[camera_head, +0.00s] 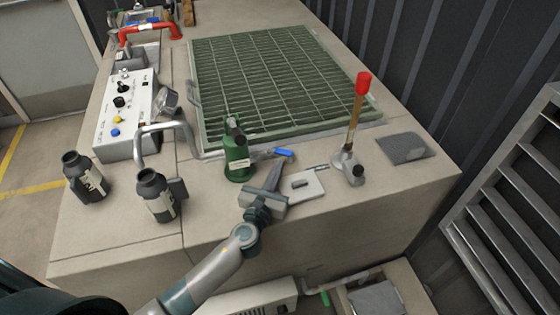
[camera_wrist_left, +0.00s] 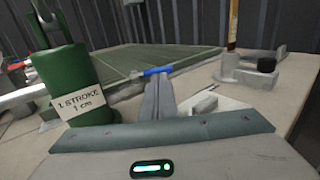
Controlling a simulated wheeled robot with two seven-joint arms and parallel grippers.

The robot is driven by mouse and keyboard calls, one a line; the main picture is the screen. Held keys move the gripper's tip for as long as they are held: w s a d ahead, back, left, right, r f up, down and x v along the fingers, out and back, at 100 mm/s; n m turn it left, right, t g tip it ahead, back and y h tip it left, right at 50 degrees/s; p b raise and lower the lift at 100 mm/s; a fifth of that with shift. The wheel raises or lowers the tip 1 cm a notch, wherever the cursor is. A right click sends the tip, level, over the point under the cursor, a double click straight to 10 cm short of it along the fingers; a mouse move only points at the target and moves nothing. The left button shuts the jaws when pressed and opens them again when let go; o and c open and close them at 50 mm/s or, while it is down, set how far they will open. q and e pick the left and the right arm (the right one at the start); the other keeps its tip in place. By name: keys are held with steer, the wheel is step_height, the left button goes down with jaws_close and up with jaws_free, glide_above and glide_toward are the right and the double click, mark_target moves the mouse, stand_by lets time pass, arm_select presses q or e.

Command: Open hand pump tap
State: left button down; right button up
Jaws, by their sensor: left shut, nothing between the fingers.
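The green hand pump (camera_head: 238,160) stands upright on the concrete block. It fills the left of the left wrist view (camera_wrist_left: 82,85), with a white label reading "1 STROKE 1 cm". The tap's blue handle (camera_head: 284,153) sticks out to the right of the pump. It also shows in the left wrist view (camera_wrist_left: 157,71), just beyond my fingertips. My left gripper (camera_head: 275,166) is shut and empty, its fingers (camera_wrist_left: 158,82) pointing at the blue handle. I cannot tell whether the tips touch it. My right gripper is not in view.
A red-tipped lever (camera_head: 357,110) stands on a metal base to the right. A white plate (camera_head: 302,186) lies close by. A green grating (camera_head: 275,75) lies behind.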

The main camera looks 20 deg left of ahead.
mark_target(290, 156)
arm_select(q)
steer(key=shift+w, duration=1.2)
steer(key=shift+w+d+n+y, duration=0.3)
steer(key=shift+n+y, duration=0.2)
steer(key=shift+y, duration=0.3)
steer(key=shift+w+d+n+y, duration=0.2)
steer(key=shift+n+y, duration=0.3)
steer(key=shift+y, duration=0.3)
steer(key=n+y, duration=0.1)
steer(key=w+n+g+y+b, duration=0.1)
steer(key=y, duration=0.1)
steer(key=shift+d, duration=0.3)
steer(key=shift+w+y, duration=0.2)
steer(key=shift+y, duration=0.1)
steer(key=shift+w, duration=0.6)
steer(key=shift+w+d+r, duration=0.1)
steer(key=shift+d+r, duration=0.05)
